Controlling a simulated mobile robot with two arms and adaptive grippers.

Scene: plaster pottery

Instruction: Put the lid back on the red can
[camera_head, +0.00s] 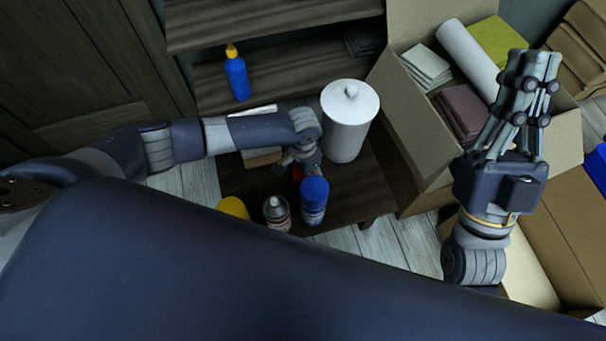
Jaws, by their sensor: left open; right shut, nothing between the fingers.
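A small patch of red (297,173), which may be the red can, shows beneath my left gripper (299,165) on the dark low table. The gripper and a blue-capped can hide most of it. My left gripper is open and points down, close to the red patch; I cannot tell whether they touch. I cannot make out the red can's lid. The blue-capped can (314,201) stands just in front of the gripper. My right gripper (541,58) is shut and empty, pointing up in front of an open cardboard box at the right.
A white lidded canister (349,127) stands behind and right of my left gripper. A grey-and-red can (277,212) and a yellow-topped item (234,207) are at the table's front. A blue bottle (237,77) is on the shelf. The cardboard box (420,130) borders the right.

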